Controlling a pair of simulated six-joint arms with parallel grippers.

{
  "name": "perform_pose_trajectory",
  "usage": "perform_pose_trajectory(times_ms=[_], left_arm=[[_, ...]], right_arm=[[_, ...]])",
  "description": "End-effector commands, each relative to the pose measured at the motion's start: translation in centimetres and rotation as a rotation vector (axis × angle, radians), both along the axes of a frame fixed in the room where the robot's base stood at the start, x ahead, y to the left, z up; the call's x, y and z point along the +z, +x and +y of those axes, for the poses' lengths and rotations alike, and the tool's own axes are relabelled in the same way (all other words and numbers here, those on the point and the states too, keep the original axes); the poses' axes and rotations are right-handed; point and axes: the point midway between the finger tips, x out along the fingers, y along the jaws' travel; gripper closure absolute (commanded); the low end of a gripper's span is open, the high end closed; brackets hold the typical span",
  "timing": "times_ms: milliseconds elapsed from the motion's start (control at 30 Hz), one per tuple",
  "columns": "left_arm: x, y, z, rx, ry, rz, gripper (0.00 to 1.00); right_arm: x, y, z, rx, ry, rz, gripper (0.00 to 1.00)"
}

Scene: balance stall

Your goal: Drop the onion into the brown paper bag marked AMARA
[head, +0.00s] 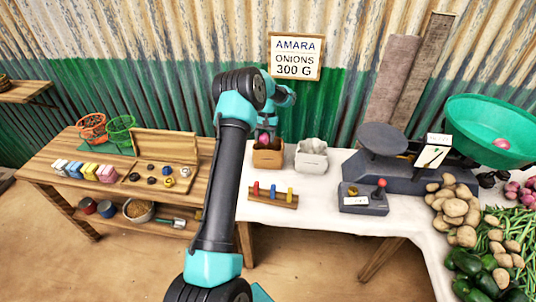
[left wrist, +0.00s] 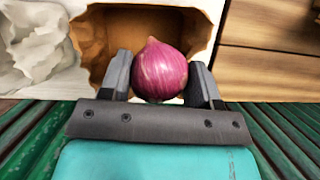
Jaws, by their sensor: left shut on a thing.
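My left gripper (head: 264,136) is shut on a purple-red onion (head: 263,139), just above the brown paper bag (head: 267,158) on the white-covered table. In the left wrist view the onion (left wrist: 160,71) sits between the two fingers (left wrist: 160,80), and the open mouth of the brown bag (left wrist: 104,28) lies beyond it. The onion looks over the mouth's edge; how far it overlaps the opening is hard to tell. A wall sign (head: 295,57) reads AMARA, ONIONS 300 G. I cannot read any name on the bag. My right gripper is not in view.
A white bag (head: 311,156) stands just right of the brown one; it also shows in the left wrist view (left wrist: 32,48). A rack of coloured pegs (head: 273,196) is in front. A scale (head: 420,160) with a green pan (head: 497,120) holding an onion (head: 501,143) stands right.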

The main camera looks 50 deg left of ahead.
Motion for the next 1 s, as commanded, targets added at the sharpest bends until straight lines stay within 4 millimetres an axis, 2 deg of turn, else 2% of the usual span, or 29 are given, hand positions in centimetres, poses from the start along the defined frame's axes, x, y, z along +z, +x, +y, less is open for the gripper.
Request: perform_pose_trajectory(times_ms=[33,67,367,733,867,1000], left_arm=[[0.0,0.0,0.0,0.000,0.000,0.000,0.67],[0.0,0.0,0.0,0.000,0.000,0.000,0.41],[0.0,0.0,0.0,0.000,0.000,0.000,0.14],[0.5,0.2,0.1,0.000,0.000,0.000,0.14],[1.8,0.7,0.4,0.000,0.001,-0.002,0.14],[3.9,1.4,0.9,0.001,0.002,-0.004,0.14]], right_arm=[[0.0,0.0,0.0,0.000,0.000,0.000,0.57],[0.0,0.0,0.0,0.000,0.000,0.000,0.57],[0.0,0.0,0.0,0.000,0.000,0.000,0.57],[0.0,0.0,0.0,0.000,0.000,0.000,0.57],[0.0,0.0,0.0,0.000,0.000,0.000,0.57],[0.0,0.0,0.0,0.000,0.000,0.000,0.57]])
